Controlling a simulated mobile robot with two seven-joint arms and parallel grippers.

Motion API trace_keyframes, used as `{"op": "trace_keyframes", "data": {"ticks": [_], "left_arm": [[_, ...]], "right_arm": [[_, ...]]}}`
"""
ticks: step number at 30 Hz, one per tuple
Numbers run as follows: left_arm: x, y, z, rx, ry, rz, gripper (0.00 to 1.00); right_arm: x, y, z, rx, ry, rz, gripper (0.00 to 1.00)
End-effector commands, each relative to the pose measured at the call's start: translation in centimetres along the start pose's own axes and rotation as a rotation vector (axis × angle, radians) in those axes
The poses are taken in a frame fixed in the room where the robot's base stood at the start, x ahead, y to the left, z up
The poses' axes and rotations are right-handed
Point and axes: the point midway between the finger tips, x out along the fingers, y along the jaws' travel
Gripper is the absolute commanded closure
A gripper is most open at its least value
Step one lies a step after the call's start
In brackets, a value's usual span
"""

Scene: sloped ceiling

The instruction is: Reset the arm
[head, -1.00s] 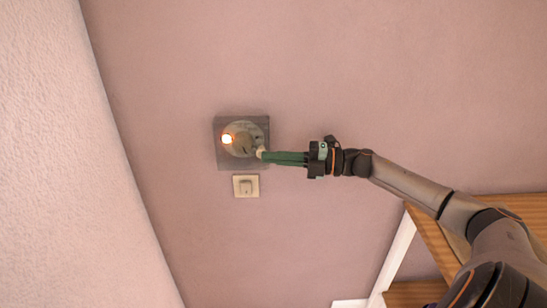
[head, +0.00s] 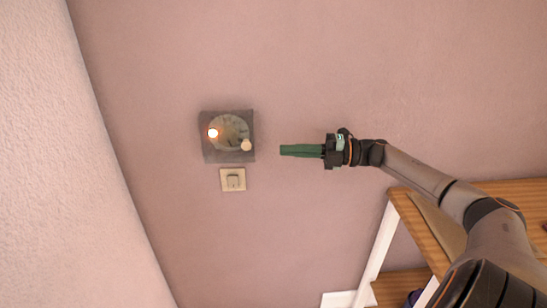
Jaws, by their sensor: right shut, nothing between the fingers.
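My right gripper (head: 281,151) has green fingers and is shut with nothing between them. It points left and hangs in front of the pink wall, a short gap to the right of a grey square wall plate (head: 207,153). The gripper is apart from the knob. My right arm comes in from the lower right. My left gripper is not in view.
A beige wall switch (head: 233,180) sits just below the plate. A wooden shelf unit (head: 415,225) with a white edge stands at the lower right, close beneath my right arm. A pale textured sloped surface (head: 60,180) fills the left. The wall above the arm is clear.

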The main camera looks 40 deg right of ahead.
Motion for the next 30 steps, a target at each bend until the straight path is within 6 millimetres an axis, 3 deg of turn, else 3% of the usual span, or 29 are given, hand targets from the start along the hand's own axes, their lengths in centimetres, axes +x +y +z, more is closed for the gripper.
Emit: {"op": "trace_keyframes", "data": {"ticks": [6,13,16,20,23,26,30], "left_arm": [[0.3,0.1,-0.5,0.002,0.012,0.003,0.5],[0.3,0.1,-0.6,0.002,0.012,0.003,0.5],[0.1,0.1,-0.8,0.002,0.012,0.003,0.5],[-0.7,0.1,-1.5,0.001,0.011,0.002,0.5],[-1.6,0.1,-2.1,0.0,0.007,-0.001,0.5],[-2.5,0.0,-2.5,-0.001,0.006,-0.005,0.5],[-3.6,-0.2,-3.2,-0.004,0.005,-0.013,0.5]], "right_arm": [[-1.3,0.0,0.7,0.0,0.001,0.001,1.0],[-1.3,0.0,0.7,0.004,0.0,0.002,1.0],[-0.7,-1.3,0.3,0.048,-0.018,0.013,1.0],[1.6,-6.0,-1.4,0.22,-0.102,0.048,1.0],[3.7,-11.2,-4.3,0.429,-0.217,0.075,1.0],[5.0,-16.3,-8.2,0.659,-0.353,0.082,1.0],[6.0,-22.3,-15.2,0.987,-0.552,0.056,1.0]]}}
